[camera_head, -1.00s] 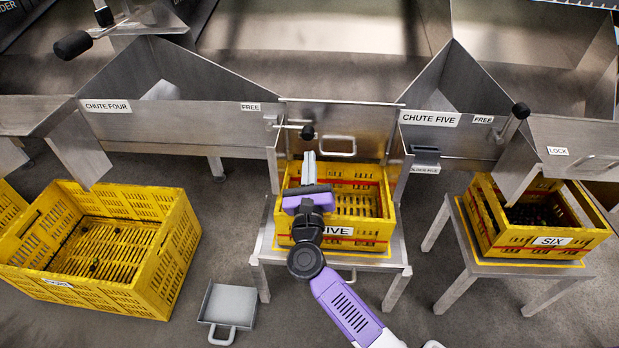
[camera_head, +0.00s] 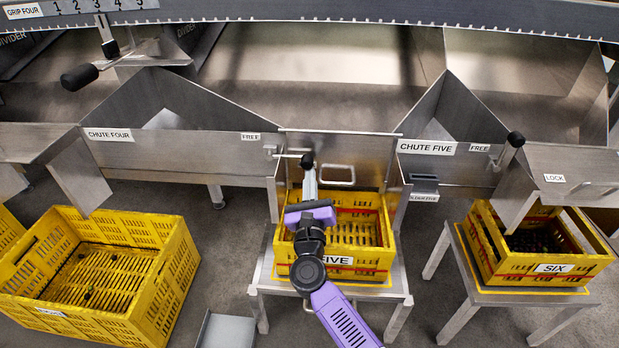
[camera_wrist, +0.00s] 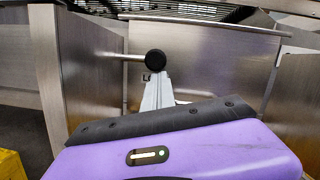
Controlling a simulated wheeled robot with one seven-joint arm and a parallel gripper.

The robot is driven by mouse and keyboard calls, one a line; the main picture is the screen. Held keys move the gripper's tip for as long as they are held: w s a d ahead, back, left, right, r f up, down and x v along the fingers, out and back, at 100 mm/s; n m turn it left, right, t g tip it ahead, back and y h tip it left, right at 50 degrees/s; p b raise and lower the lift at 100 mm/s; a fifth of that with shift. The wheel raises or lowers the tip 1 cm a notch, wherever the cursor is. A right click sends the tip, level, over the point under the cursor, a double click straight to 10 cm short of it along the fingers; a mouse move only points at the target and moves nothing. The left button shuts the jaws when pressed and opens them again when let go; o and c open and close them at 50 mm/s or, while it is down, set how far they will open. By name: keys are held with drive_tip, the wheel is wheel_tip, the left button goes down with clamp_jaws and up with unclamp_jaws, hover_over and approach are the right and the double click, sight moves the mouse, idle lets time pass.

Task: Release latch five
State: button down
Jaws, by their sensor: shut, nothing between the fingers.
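The latch at chute five's gate is a metal bar with a round black knob (camera_head: 307,160), lying level across the left part of the gate plate (camera_head: 352,150). In the wrist view the black knob (camera_wrist: 155,60) is at the bar's right end. My gripper (camera_head: 309,172) is shut and empty, with its tips close beneath the knob. The wrist view shows the grey fingers (camera_wrist: 159,78) narrowing to a tip right at the knob; I cannot tell whether they touch it. A FREE label (camera_head: 250,136) is left of the latch. The gate plate hangs closed over the chute mouth.
The yellow crate FIVE (camera_head: 368,262) stands on a metal stand below my gripper. A CHUTE FIVE panel (camera_head: 427,147) is at right. Another black-knobbed lever (camera_head: 515,139) stands near crate SIX (camera_head: 553,268). A large yellow crate (camera_head: 172,290) is at left, a grey scoop (camera_head: 228,331) on the floor.

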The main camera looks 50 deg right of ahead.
sight(312, 162)
wheel_tip(312, 162, up, 5)
drive_tip(key=n+p, duration=0.2)
drive_tip(key=p, duration=0.2)
drive_tip(key=n+t+y+p, duration=0.1)
drive_tip(key=n+p, duration=0.2)
drive_tip(key=p, duration=0.2)
drive_tip(key=shift+s+d+r+y+p, duration=0.15)
drive_tip(key=shift+y+p, duration=0.15)
drive_tip(key=r+n+p, duration=0.1)
drive_tip(key=p, duration=0.1)
drive_tip(key=r+n+p, duration=0.1)
drive_tip(key=n+p, duration=0.1)
drive_tip(key=p, duration=0.1)
drive_tip(key=shift+w+a+r+y, duration=0.2)
drive_tip(key=shift+y, duration=0.2)
drive_tip(key=w+a+r+n+g+y+p, duration=0.1)
drive_tip(key=w+a+r+n+p, duration=0.3)
drive_tip(key=n+p, duration=0.6)
drive_tip(key=shift+w+a+r+y+p, duration=0.5)
drive_tip(key=shift+w+r+p, duration=0.6)
drive_tip(key=shift+p, duration=3.4)
